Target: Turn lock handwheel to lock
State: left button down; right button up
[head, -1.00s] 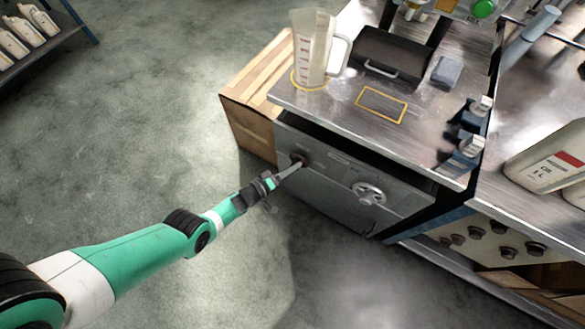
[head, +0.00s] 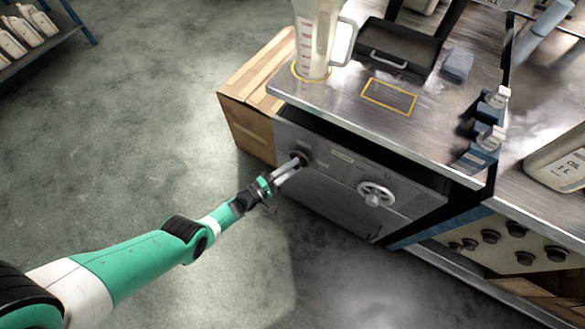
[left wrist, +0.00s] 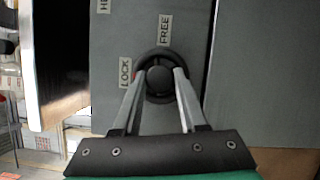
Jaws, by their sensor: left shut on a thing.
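The lock handwheel (left wrist: 158,58) is a small dark round wheel on the grey cabinet front. In the left wrist view it sits between a LOCK label (left wrist: 125,72) at its left and a FREE label (left wrist: 165,29) above it. My left gripper (left wrist: 160,76) reaches it with both fingers, one on each side of the dark hub, and is shut on it. In the head view the left gripper (head: 296,163) meets the handwheel (head: 301,157) at the upper left of the cabinet front, and the fingers partly hide it. My right gripper is not in view.
A larger silver handwheel (head: 375,194) is on the same cabinet front (head: 330,205), to the right. Above, the metal bench top (head: 340,95) holds a measuring jug (head: 315,40) and a dark box (head: 397,48). A wooden crate (head: 250,125) stands left. Floor in front is clear.

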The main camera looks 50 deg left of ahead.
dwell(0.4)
pick_arm(q)
jog(key=shift+c, duration=2.2)
grip_release()
jog(key=shift+a, duration=0.1)
jog(key=s+a+p, duration=0.1)
jog(key=s+p, duration=0.2)
jog(key=s, duration=0.8)
jog(key=shift+s+f, duration=0.3)
